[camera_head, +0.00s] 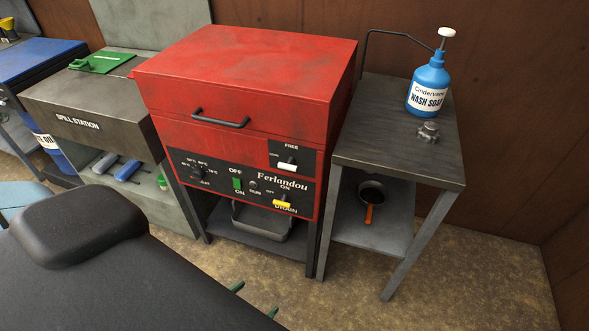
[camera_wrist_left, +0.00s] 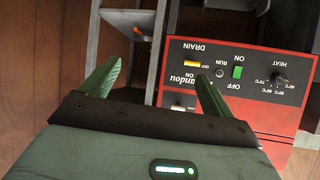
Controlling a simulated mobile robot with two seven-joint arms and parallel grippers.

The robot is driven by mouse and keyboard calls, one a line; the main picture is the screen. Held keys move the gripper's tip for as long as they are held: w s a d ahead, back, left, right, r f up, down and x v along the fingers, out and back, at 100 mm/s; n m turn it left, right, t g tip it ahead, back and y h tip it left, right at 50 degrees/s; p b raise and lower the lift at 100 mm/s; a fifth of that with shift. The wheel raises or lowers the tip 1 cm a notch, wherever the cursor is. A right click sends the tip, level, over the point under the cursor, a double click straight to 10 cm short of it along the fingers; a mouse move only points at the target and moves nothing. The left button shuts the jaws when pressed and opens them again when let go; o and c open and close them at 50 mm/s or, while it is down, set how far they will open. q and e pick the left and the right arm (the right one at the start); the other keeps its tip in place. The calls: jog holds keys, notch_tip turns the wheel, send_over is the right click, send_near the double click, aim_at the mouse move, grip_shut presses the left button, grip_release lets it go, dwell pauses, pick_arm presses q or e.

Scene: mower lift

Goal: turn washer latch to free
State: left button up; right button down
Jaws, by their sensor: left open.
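The red parts washer (camera_head: 245,75) stands in the middle of the head view with its lid down. Its latch has a white handle (camera_head: 287,166) on a black plate at the upper right of the front, below the word FREE. The handle looks roughly level; its exact setting is too small to tell. In the left wrist view the panel is upside down and the white handle (camera_wrist_left: 181,107) shows partly above my gripper body. My left gripper (camera_head: 255,299) is open and empty, low in front of the washer and apart from it; its green fingers (camera_wrist_left: 156,82) are spread in the wrist view.
Below the latch are a yellow drain handle (camera_head: 283,204), a green switch (camera_head: 237,183) and a heat knob (camera_head: 197,172). The lid has a black bar handle (camera_head: 221,119). A grey side table (camera_head: 390,135) with a blue soap bottle (camera_head: 428,86) stands at right, the spill station (camera_head: 80,110) at left.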

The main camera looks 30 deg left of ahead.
pick_arm(q)
jog(key=w+a+r+n+t+y+b, duration=0.1)
jog(key=w+a+n+t+y+b, duration=0.35)
jog(key=w, duration=1.15)
jog(key=w+a+r+t+b, duration=0.5)
jog(key=w+r, duration=0.3)
jog(key=w, duration=0.2)
jog(key=shift+w+a+m+y+b, duration=0.15)
jog(key=shift+w+m+y+b, duration=0.25)
jog(key=shift+b, duration=0.4)
pick_arm(e)
notch_tip(320, 180, down, 11)
jog(key=s, duration=0.1)
jog(key=shift+s+a+g, duration=0.2)
jog(key=shift+a+g, duration=0.05)
jog(key=shift+g, duration=0.15)
pick_arm(q)
jog(key=shift+t, duration=0.25)
pick_arm(e)
jog(key=shift+f, duration=0.1)
